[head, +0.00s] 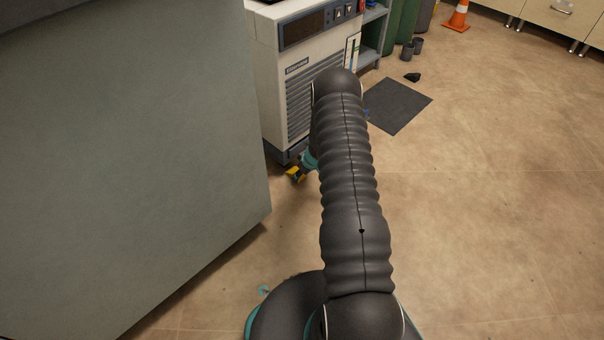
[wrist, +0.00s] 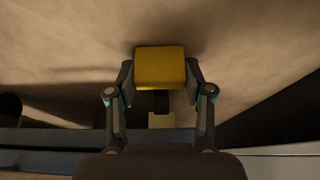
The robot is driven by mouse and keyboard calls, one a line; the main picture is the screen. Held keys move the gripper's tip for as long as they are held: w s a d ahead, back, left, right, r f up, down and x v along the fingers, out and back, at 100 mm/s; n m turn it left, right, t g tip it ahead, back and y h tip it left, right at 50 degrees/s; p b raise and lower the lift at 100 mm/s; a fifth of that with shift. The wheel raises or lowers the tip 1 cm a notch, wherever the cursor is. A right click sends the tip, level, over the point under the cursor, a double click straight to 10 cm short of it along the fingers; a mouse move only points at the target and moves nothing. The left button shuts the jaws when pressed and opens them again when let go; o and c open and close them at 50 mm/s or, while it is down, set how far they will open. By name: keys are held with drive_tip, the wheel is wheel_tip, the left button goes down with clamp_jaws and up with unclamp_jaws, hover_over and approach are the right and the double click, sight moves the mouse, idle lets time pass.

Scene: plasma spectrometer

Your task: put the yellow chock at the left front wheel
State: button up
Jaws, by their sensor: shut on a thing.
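The yellow chock (wrist: 160,66) is held between the two fingers of my gripper (wrist: 160,78), which is shut on it. In the head view the chock (head: 295,174) shows low near the floor, by the bottom front corner of the white spectrometer cabinet (head: 270,85). My arm hides most of the gripper there. In the wrist view a dark rounded shape (wrist: 9,106) at the left edge may be a wheel; I cannot tell for sure. I cannot tell whether the chock touches the floor or a wheel.
A large grey-green block (head: 130,150) stands close on the left of my arm. A dark mat (head: 399,106) lies on the floor beyond the cabinet. Bins (head: 400,32) and an orange cone (head: 458,16) stand at the back. The floor on the right is clear.

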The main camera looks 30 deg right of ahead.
drive_tip(key=shift+f, duration=0.15)
drive_tip(key=o, duration=1.3)
drive_tip(key=v, duration=1.2)
drive_tip(key=shift+r, duration=0.2)
